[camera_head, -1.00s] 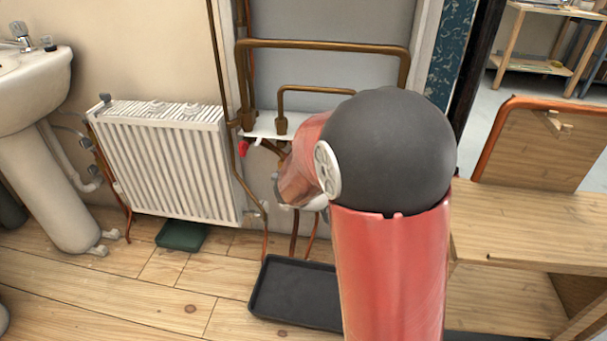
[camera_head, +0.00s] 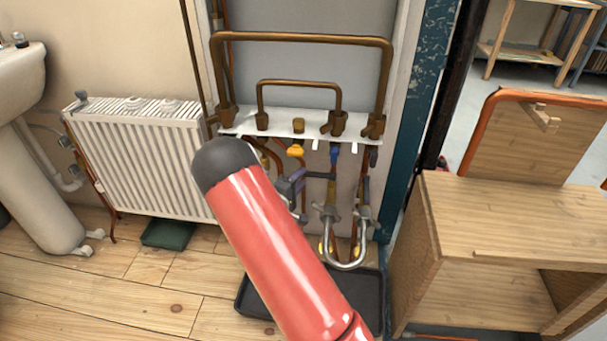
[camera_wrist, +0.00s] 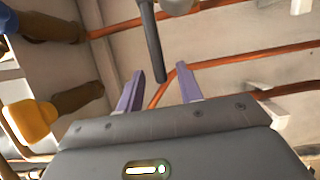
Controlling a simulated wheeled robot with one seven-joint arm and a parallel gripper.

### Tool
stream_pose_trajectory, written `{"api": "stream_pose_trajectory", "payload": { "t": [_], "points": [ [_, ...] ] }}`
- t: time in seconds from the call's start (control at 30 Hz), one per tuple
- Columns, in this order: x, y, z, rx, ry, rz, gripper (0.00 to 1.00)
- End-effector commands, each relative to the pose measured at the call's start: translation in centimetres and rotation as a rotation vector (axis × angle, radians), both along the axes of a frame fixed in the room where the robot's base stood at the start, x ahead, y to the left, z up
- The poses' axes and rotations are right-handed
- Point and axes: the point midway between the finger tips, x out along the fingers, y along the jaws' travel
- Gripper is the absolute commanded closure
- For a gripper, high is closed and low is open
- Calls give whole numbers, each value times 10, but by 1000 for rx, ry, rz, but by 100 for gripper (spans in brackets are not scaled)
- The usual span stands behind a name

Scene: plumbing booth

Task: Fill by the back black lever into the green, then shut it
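In the wrist view my gripper (camera_wrist: 163,82) is open, with two purple fingers apart. A black lever (camera_wrist: 153,45) hangs from a grey fitting and its end lies between the fingertips. I cannot tell whether either finger touches it. In the head view part of my gripper (camera_head: 294,186) shows below the white pipe shelf, partly hidden by my red arm. A silver filling loop (camera_head: 346,266) curves between valves to its right. I cannot make out a gauge or its green zone in either view.
Yellow (camera_head: 296,151) and blue (camera_head: 335,153) handles hang under the white shelf (camera_head: 285,124). Copper pipes (camera_wrist: 235,65) run close to the fingers. A black tray (camera_head: 368,290) lies below. A white radiator (camera_head: 140,155) stands left; a wooden bench (camera_head: 510,215) stands right.

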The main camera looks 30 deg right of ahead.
Motion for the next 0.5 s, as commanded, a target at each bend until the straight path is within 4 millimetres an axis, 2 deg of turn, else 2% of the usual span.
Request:
{"api": "stream_pose_trajectory", "payload": {
  "t": [0.03,0.2,0.5],
  "points": [
    [4,-8,1,-1,-1,-3,64],
    [13,-21,1,0,0,-2,64],
    [16,-24,0,1,1,-1,64]
  ]
}}
